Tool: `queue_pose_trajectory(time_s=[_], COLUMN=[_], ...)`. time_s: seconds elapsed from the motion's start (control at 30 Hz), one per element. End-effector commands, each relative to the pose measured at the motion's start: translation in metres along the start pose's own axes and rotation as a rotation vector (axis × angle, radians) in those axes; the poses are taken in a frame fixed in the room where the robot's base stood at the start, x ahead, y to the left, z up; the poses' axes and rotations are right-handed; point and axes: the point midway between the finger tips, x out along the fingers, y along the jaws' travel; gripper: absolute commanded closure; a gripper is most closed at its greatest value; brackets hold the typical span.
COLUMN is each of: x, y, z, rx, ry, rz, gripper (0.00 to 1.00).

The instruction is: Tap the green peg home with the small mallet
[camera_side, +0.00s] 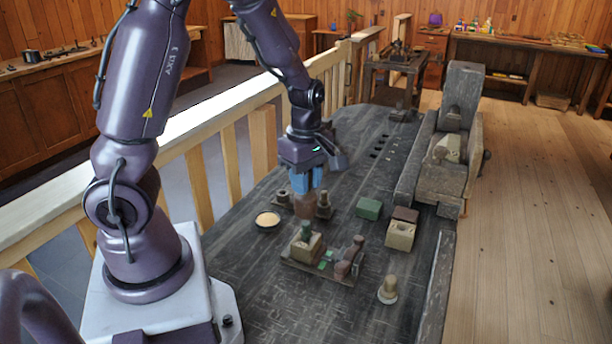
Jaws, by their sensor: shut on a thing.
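My gripper (306,186) points down over the bench with its blue fingers shut on a brown wooden piece (304,206), which looks like the small mallet. The fingers hide its upper part, and I cannot tell whether it touches the bench. The green peg (306,229) stands upright in a pale block (304,247) on a dark wooden board (302,267). The peg sticks up above the block. My gripper is behind the peg in this view, with the brown piece close to it.
Dark turned pieces (323,205) stand close beside the held piece. A small bowl (267,221) is to the left. A green block (369,208), a pale block with a hole (400,236) and a pale spool (388,291) stand to the right. The bench front is clear.

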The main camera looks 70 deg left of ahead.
Motion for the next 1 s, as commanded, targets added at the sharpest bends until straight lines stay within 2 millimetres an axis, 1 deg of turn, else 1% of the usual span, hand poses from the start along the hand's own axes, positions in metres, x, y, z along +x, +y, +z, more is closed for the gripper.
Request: queue_pose_trajectory(time_s=[0.43, 0.7, 1.0], x=[0.004, 0.031, 0.030], y=[0.000, 0.000, 0.000], z=[0.000, 0.000, 0.000], rx=[0.000, -0.001, 0.001], ry=[0.000, 0.001, 0.000], rz=[-0.001, -0.002, 0.000], gripper=[1.00, 1.00, 1.00])
